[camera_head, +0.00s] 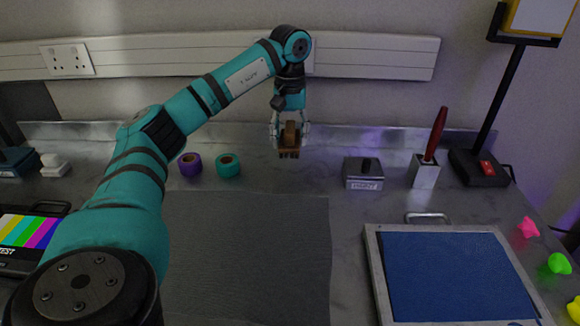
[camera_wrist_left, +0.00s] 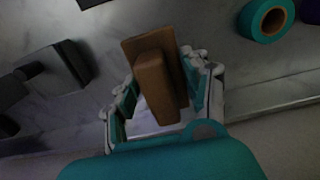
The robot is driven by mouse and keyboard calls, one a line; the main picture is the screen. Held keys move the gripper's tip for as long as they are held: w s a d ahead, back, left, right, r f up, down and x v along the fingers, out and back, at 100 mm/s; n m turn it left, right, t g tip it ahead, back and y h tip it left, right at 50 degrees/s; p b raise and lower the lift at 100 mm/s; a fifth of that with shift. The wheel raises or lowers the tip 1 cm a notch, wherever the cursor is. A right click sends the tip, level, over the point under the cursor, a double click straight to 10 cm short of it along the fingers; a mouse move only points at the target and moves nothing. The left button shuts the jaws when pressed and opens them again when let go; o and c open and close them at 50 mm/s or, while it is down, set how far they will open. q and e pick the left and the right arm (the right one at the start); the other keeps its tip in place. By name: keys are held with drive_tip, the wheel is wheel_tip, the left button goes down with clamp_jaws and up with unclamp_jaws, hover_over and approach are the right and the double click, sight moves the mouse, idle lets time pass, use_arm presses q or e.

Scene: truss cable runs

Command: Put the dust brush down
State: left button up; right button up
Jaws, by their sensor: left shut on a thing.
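The dust brush (camera_head: 289,143) is a small brown wooden block with a raised grip. My left gripper (camera_head: 289,131) is shut on it, its fingers on either side of the grip. The gripper points down near the back of the worktop. In the left wrist view the brush (camera_wrist_left: 158,85) sits between the teal-padded fingers (camera_wrist_left: 160,100). The brush's underside is hidden there. I cannot tell whether the brush touches the worktop. My right gripper is not in view.
Purple (camera_head: 190,164) and teal (camera_head: 228,165) tape rolls stand left of the brush. A grey labelled block (camera_head: 363,180) and a holder (camera_head: 424,172) with a red-handled tool stand right. A dark mat (camera_head: 250,250) lies bare in front; a blue-lined tray (camera_head: 455,275) is at front right.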

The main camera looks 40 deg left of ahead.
sight(290, 126)
use_arm(q)
drive_tip(key=shift+a+f, duration=0.1)
drive_tip(key=shift+f, duration=3.4)
drive_tip(key=shift+f, duration=0.15)
drive_tip(key=o, duration=1)
wheel_tip(290, 126, up, 12)
drive_tip(key=shift+r+p, duration=0.2)
drive_tip(key=shift+p, duration=0.1)
